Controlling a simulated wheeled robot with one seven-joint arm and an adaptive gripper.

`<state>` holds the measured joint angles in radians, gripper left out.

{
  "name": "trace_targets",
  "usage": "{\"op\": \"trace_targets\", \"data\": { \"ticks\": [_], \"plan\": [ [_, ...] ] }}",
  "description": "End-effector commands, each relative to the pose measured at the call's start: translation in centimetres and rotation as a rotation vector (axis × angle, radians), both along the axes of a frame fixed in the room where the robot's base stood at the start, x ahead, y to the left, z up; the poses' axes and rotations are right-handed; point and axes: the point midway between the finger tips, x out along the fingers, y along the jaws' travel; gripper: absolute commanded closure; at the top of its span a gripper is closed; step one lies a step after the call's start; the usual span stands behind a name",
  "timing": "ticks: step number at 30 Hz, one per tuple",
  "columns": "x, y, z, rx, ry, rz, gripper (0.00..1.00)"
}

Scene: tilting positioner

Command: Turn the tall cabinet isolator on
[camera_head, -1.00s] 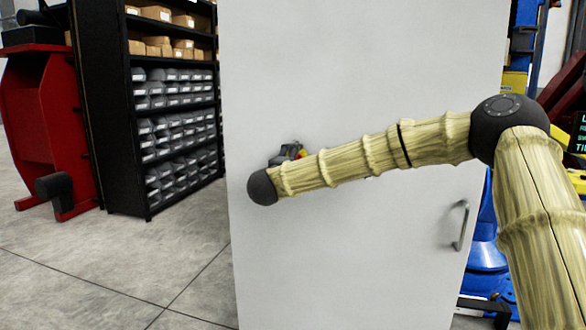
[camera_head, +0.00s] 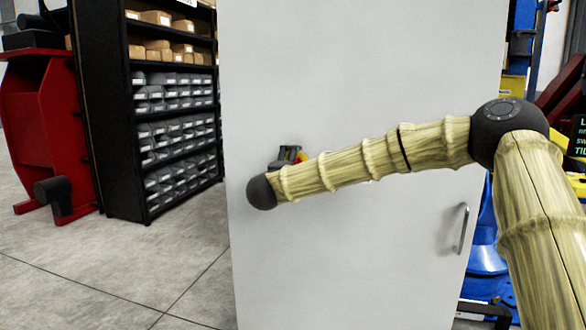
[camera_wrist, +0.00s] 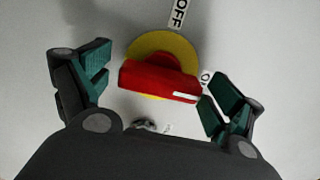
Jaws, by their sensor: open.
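The tall cabinet (camera_head: 360,70) is a plain light grey door with a handle (camera_head: 463,228) at its right edge. In the wrist view its isolator is a red knob (camera_wrist: 155,80) on a yellow round plate (camera_wrist: 160,44). An OFF label (camera_wrist: 179,14) is above the plate, and a partly hidden label (camera_wrist: 205,80) is at its right. The knob's white mark (camera_wrist: 185,96) lies at its right end, near that second label. My gripper (camera_wrist: 155,88) is open, with one finger on each side of the knob. In the head view my arm hides most of the isolator.
A black shelf rack (camera_head: 110,120) with boxes and grey bins stands left of the cabinet. A red machine (camera_head: 45,120) is farther left. Blue equipment (camera_head: 487,260) is behind the cabinet's right side. The floor (camera_head: 130,270) at the front left is clear.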

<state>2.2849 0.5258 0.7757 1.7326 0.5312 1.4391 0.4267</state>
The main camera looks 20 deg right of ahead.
Motion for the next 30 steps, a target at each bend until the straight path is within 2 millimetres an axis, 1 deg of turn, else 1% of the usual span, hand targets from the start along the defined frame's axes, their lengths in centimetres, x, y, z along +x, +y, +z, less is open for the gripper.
{"op": "trace_targets", "data": {
  "ticks": [5,12,18,24,30],
  "plan": [
    [-1.6,1.2,0.1,-0.001,-0.001,0.002,0.07],
    [-5.3,3.7,0.1,-0.001,0.001,0.003,0.07],
    [-7.9,5.4,0.0,-0.001,0.001,0.002,0.07],
    [-9.4,6.4,0.0,0.0,0.0,0.0,0.07],
    [-9.7,6.6,0.0,0.001,0.001,0.0,0.07]
  ]
}}
